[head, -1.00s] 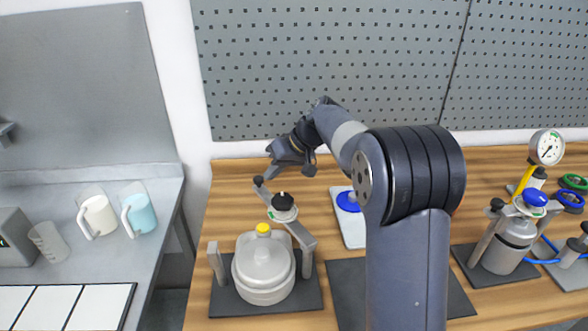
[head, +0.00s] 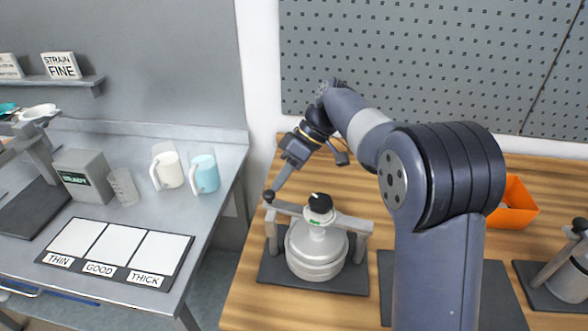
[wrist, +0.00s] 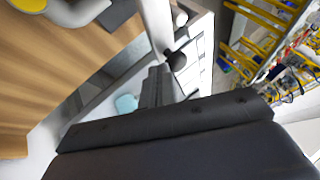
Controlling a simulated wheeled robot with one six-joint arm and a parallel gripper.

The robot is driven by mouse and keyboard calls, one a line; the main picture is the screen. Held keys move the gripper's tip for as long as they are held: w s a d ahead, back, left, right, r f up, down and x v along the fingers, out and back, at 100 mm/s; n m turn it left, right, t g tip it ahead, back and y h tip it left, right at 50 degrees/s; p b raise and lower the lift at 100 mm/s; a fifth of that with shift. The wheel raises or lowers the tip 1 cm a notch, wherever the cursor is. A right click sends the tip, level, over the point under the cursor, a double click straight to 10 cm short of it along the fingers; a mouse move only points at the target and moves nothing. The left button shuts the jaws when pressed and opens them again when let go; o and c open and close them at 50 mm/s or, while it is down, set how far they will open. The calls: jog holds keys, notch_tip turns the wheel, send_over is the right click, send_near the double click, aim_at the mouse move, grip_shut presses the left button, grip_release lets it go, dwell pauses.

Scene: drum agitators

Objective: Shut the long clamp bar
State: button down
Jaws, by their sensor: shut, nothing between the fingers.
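The long clamp bar (head: 349,221) is grey and lies nearly level across the top of a round metal vessel (head: 316,255). Its right end meets the right post (head: 361,245). Its left end passes over the left post (head: 271,237) and carries a black ball knob (head: 268,196); I cannot tell if bar and post touch. A black-topped screw knob (head: 319,203) sits mid-bar over the lid. My gripper (head: 275,187) is shut and empty, its tips at the ball knob, perhaps touching. In the wrist view the ball knob (wrist: 176,61) shows just beyond the fingers.
The vessel stands on a dark mat (head: 269,270) on the wooden bench. An orange bin (head: 515,207) and another clamp stand (head: 570,265) are to the right. Left is a grey table with a white mug (head: 167,170), a blue mug (head: 203,173) and a labelled panel (head: 115,250).

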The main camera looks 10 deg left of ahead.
aim_at(270, 196)
jog(key=shift+s+a+n, duration=0.2)
jog(key=shift+s+n, duration=0.1)
jog(key=shift+s, duration=0.25)
jog(key=shift+s+a+b, duration=0.25)
jog(key=shift+s+b, duration=0.1)
jog(key=shift+s, duration=0.85)
jog(key=v, duration=1.1)
jog(key=shift+w+a, duration=0.1)
jog(key=x, duration=1.1)
jog(key=shift+w+d, duration=0.2)
jog(key=shift+w, duration=0.2)
